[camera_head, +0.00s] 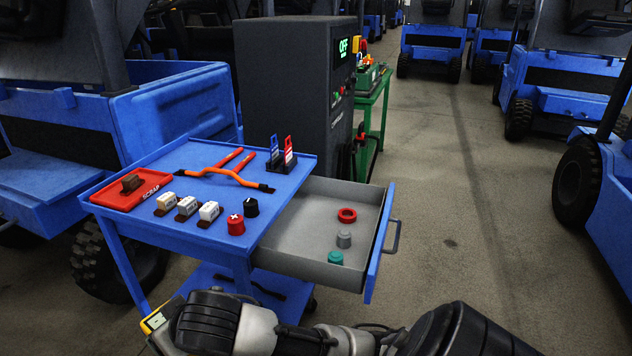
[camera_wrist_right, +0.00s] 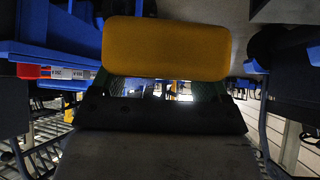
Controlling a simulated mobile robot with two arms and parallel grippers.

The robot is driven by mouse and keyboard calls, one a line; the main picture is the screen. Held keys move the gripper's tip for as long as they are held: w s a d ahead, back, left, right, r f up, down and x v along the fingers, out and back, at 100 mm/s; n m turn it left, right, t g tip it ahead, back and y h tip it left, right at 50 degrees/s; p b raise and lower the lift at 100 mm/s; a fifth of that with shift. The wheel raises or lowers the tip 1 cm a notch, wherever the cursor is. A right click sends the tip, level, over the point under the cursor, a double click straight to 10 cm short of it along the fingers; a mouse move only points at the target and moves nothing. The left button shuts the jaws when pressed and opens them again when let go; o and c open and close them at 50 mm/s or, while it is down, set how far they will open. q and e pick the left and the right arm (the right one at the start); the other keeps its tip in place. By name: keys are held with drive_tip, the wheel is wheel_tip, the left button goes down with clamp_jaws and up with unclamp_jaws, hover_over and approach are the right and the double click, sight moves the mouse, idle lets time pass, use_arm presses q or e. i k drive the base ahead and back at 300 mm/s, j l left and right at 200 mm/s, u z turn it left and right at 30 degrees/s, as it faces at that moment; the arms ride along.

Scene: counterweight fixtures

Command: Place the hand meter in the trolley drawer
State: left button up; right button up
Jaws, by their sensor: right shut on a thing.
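The hand meter (camera_head: 153,321) is yellow with a small pale display. It is at the lower left of the head view, in front of the trolley and low beside its near side. My right gripper (camera_head: 166,312) is shut on it; its fingertips are partly hidden by the wrist. The meter also shows as a yellow block in the right wrist view (camera_wrist_right: 165,48). The grey trolley drawer (camera_head: 290,245) is pulled open on the trolley's right side, and the meter is to the left of it. My left gripper is in neither view.
The drawer holds a red ring (camera_head: 347,215), a grey cap (camera_head: 344,239) and a teal cap (camera_head: 336,258), with bare floor elsewhere. On the blue trolley top (camera_head: 200,155) are a red scrap tray (camera_head: 130,197), an orange-handled tool (camera_head: 236,176) and small blocks. A dark cabinet (camera_head: 290,80) stands behind.

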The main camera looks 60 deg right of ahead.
sight(299, 227)
drive_tip(key=k+z, duration=0.15)
drive_tip(key=z, duration=1.2)
